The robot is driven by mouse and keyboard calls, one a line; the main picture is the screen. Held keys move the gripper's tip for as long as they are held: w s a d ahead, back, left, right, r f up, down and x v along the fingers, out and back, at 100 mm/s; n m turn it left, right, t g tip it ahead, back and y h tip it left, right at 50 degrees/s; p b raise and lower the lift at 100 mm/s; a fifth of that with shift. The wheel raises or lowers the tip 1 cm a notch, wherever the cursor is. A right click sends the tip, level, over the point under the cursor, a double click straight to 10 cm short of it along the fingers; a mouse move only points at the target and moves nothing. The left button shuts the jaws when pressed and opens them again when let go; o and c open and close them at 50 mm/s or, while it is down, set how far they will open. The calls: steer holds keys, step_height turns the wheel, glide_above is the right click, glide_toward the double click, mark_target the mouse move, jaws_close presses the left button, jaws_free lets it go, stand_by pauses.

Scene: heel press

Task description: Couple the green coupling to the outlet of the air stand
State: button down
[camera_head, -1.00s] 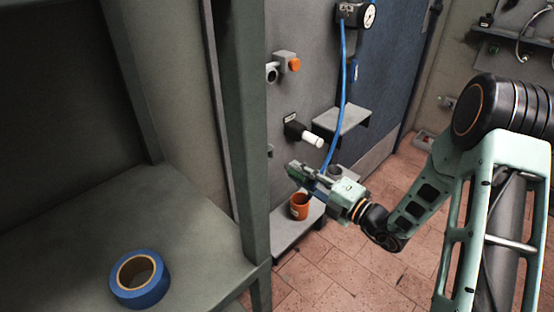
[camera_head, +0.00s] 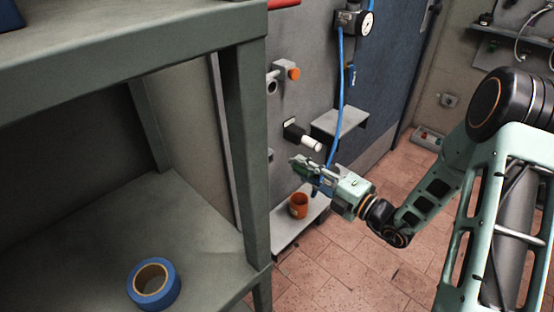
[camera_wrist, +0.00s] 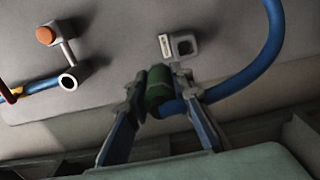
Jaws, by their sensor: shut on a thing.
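My gripper (camera_head: 301,163) is shut on the green coupling (camera_wrist: 158,88), which sits between its fingertips in the wrist view. A blue hose (camera_wrist: 262,62) curves down on the right towards the coupling; it also shows in the head view (camera_head: 341,85), hanging from a gauge unit. A black block with a white nozzle (camera_head: 311,144) sticks out of the grey panel just above my gripper. In the wrist view a pale square fitting with a dark centre (camera_wrist: 184,44) is just beyond the coupling, apart from it. I cannot tell for certain which fitting is the outlet.
A valve with an orange knob (camera_head: 293,73) is higher on the panel. An orange cup (camera_head: 299,207) stands on a low ledge below my gripper. A grey shelf (camera_head: 330,121) juts out behind. A green rack with blue tape (camera_head: 154,284) stands at the left.

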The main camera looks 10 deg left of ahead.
step_height(320, 180, up, 19)
steer(key=p, duration=1.8)
steer(key=shift+r, duration=0.15)
steer(key=shift+a, duration=0.15)
steer(key=shift+p+x, duration=0.35)
steer(key=shift+x, duration=2.05)
steer(key=shift+p, duration=0.85)
steer(key=shift+x, duration=1.5)
stand_by(0.3)
